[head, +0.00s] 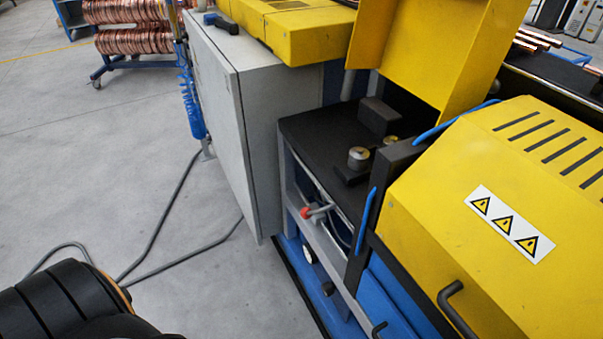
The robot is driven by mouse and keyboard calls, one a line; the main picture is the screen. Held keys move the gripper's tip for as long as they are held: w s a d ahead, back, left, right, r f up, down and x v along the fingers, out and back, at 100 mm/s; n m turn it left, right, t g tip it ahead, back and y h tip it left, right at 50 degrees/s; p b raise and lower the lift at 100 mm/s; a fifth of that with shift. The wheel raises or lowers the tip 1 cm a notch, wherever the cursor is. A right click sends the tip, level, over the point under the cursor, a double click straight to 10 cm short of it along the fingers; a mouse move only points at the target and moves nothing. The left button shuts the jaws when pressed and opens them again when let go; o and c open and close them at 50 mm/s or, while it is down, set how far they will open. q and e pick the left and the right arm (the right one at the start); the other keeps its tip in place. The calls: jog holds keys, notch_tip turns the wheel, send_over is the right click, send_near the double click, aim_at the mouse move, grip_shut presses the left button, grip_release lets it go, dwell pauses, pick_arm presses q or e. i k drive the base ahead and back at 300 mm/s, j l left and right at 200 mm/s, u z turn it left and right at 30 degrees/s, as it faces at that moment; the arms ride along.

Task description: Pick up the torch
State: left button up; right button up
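A small black and blue handheld object (222,22), which looks like the torch, lies at the upper left of the head view. It rests on top of the grey cabinet, beside the yellow cover. It is small in the picture, so its details are hard to make out. A black rounded part of my own arm shows at the lower left corner, far from this object. Neither of my grippers is in view.
The grey cabinet (240,130) and yellow machine housing (500,190) fill the middle and right. Between them is a dark work surface (320,135) with metal fittings. A red-tipped lever (318,211) sticks out below. Hoses lie on the open grey floor (90,160) at left.

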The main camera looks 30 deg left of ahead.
aim_at(219, 21)
jog(key=u, duration=0.95)
